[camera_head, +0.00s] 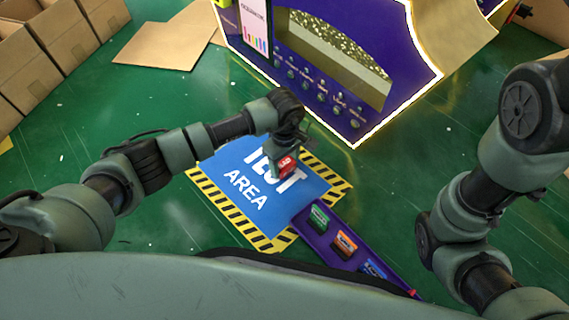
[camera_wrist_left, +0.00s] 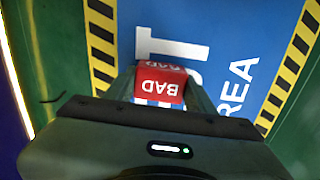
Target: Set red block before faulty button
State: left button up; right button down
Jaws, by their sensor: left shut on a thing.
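The red block (camera_head: 286,165), marked "BAD" in white, is between the fingers of my left gripper (camera_head: 285,160). In the left wrist view the red block (camera_wrist_left: 160,82) sits between both fingertips of the left gripper (camera_wrist_left: 160,90), which is shut on it. The block is over the blue test area mat (camera_head: 235,190); I cannot tell how high. The vending machine (camera_head: 345,60) stands behind, with a row of small round buttons (camera_head: 320,97) under its window. Which button is faulty cannot be told. My right gripper is out of view.
A purple tray (camera_head: 325,246) holds a green block (camera_head: 319,218), an orange block (camera_head: 346,243) and a blue block (camera_head: 373,270). Cardboard boxes (camera_head: 60,35) stand at the back left. Green floor is clear between mat and machine.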

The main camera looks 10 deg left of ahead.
aim_at(285, 163)
pick_arm(q)
jog(key=shift+f, duration=0.2)
jog(key=o, duration=1.4)
notch_tip(285, 163, up, 12)
jog(key=p, duration=0.9)
jog(key=shift+r, duration=0.2)
